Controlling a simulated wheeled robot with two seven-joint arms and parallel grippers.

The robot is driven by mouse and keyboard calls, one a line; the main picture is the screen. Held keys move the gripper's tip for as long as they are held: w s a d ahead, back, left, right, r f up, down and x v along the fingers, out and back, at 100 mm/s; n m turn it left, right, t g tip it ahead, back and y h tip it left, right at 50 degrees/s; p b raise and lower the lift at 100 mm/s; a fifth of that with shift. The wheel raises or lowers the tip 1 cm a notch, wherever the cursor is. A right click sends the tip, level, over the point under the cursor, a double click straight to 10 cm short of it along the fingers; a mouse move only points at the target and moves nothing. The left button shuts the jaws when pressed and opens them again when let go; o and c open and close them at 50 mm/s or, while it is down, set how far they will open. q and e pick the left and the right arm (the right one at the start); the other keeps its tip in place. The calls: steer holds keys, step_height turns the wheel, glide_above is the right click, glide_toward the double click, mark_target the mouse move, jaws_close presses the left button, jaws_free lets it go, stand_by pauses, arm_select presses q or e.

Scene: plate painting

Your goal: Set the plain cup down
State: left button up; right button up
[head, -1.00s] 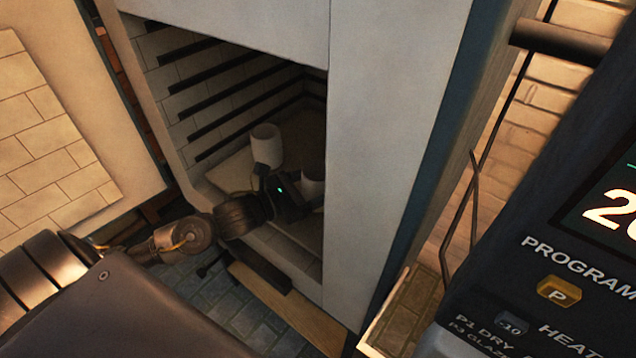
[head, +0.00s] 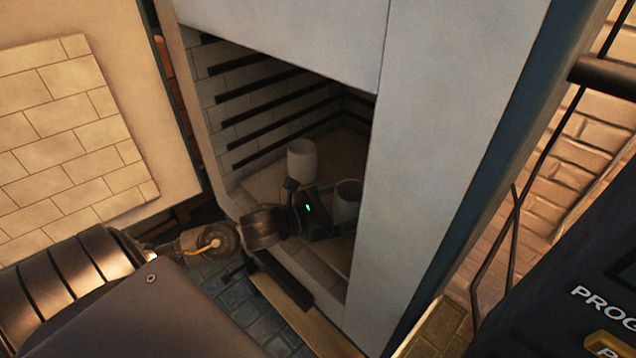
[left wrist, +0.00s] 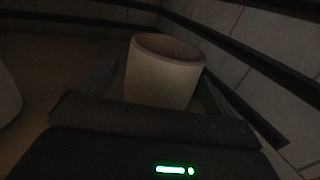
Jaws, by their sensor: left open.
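Two pale cups stand inside the open kiln. The back cup (head: 302,160) stands upright on the kiln floor. The right cup (head: 347,193) is partly hidden by my left gripper (head: 325,222). In the left wrist view, a plain pale cup (left wrist: 163,75) with an open top stands ahead, between the spread fingers of my left gripper (left wrist: 158,92), which is open. It appears to be the right cup, and its lower part is hidden by the gripper body. The edge of another pale thing (left wrist: 6,98) shows at the far left there. My right gripper is not in view.
The kiln's side wall carries several dark shelf rails (head: 265,88). The open brick-lined door (head: 70,140) stands at left. A control panel (head: 590,290) is at lower right.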

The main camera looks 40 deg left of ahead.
arm_select(q)
steer(key=b+v, duration=0.1)
steer(key=v, duration=0.7)
steer(key=shift+s+a, duration=0.2)
steer(key=shift+s, duration=0.15)
steer(key=shift+v, duration=1.1)
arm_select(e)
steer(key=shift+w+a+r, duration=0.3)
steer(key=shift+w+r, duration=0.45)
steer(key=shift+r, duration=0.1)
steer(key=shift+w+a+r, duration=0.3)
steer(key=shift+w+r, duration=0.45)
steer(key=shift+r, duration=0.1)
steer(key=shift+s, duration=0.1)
